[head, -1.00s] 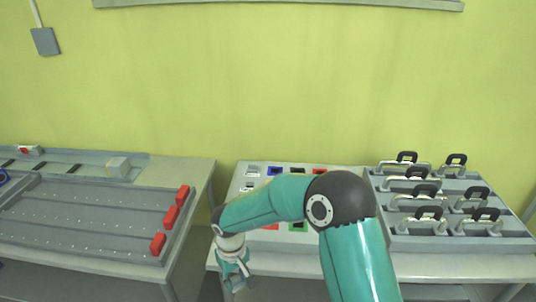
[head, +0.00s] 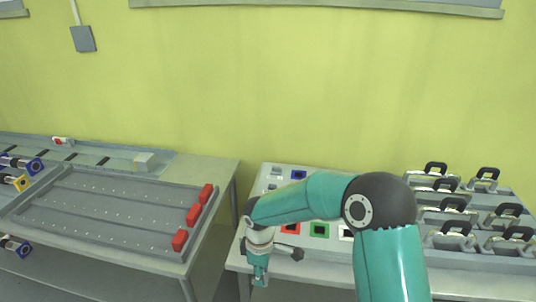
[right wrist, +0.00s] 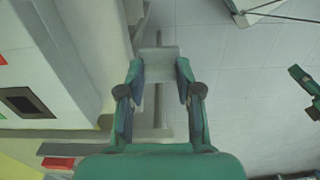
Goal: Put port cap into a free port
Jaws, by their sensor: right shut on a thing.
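My right gripper (head: 260,280) hangs at the front left edge of the light port panel (head: 262,190). In the right wrist view the right gripper (right wrist: 158,72) is shut on a pale grey block (right wrist: 158,56), which looks like the port cap. The block is apart from the panel's ports. The panel bears blue (head: 299,174), red (head: 291,229) and green (head: 319,230) squares. A dark-framed square port (right wrist: 26,103) shows at left in the right wrist view. My right arm hides much of the panel. My left gripper cannot be made out.
A grey rack with several black-handled pieces (head: 453,204) stands right of the panel. A left table holds a grey tray (head: 100,215) with red blocks (head: 194,215) at its right edge. A gap separates the tables.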

